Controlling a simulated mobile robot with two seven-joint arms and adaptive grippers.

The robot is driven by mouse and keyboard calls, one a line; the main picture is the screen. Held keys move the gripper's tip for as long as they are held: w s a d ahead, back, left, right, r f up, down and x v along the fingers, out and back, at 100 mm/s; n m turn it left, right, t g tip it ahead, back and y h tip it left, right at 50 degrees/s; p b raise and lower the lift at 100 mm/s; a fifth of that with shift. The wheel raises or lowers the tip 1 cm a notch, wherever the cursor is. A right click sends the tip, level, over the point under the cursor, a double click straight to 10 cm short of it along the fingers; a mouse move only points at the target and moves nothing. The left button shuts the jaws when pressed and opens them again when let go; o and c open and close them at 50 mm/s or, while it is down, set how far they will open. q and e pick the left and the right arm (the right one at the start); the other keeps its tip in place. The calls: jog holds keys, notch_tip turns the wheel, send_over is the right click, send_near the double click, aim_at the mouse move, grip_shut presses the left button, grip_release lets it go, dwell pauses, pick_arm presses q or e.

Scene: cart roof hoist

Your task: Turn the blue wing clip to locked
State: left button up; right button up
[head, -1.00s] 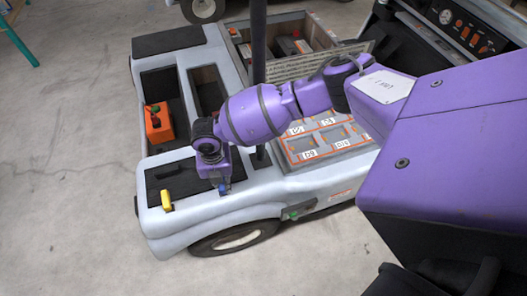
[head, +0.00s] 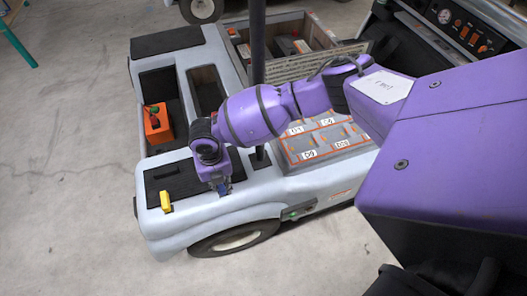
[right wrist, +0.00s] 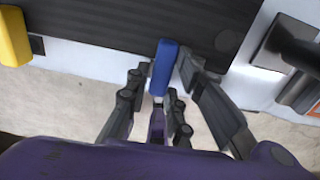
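The blue wing clip (right wrist: 163,68) shows in the right wrist view at the edge of a black ribbed panel, its long side running up and down the picture. In the head view my right gripper (head: 223,186) points down at the cart's near edge and hides most of the clip. My left gripper is not in view.
A yellow clip (head: 166,201) sits left of the gripper on the same edge and also shows in the right wrist view (right wrist: 13,38). A dark post (head: 257,80) stands behind my right forearm. An orange box (head: 157,122) sits in a cart compartment.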

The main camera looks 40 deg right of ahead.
jog(key=shift+o, duration=1)
jog(key=shift+r, duration=0.1)
jog(key=shift+w, duration=0.1)
notch_tip(320, 180, up, 12)
